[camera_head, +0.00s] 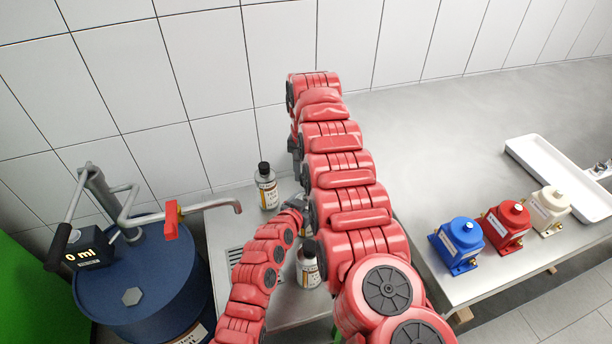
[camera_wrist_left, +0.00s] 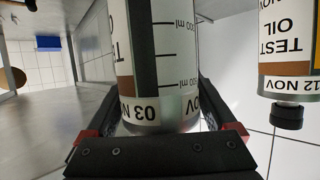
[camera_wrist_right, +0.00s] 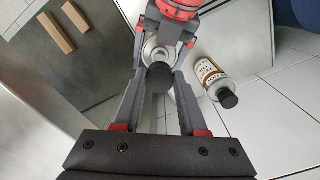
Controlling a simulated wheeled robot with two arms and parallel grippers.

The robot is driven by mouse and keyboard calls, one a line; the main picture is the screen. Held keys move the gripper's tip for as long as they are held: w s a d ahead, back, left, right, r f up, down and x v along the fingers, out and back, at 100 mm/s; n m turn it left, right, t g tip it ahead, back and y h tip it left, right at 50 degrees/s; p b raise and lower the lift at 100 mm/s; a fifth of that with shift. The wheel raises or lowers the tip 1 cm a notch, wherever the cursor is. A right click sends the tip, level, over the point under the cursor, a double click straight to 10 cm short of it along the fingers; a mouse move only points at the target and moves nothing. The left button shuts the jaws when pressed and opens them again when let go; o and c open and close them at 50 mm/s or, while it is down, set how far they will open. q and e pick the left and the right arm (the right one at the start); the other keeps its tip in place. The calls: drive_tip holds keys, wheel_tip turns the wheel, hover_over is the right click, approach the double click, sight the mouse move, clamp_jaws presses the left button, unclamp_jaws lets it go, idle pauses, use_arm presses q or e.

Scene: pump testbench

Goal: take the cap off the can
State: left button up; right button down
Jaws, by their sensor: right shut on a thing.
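The can marked 03 NOV (camera_wrist_left: 165,75) is between the fingers of my left gripper (camera_wrist_left: 158,105), which look closed on its sides. In the right wrist view, my right gripper (camera_wrist_right: 160,80) is shut on the black cap (camera_wrist_right: 160,77), with the pale round top of the can (camera_wrist_right: 150,46) just beyond it. The cap looks still on or right above the can; I cannot tell which. In the head view my right arm hides this can, and my left gripper (camera_head: 296,204) is partly hidden.
A capped can (camera_head: 267,190) stands near the wall. Another capped can (camera_head: 308,270) stands nearer, partly behind my right arm. A blue drum (camera_head: 140,285) with a red-handled tap is at left. Blue, red and white pumps (camera_head: 458,240) and a white tray (camera_head: 555,178) are at right.

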use_arm(q)
drive_tip(key=shift+o, duration=0.4)
drive_tip(key=b+v, duration=0.1)
drive_tip(key=v, duration=1.1)
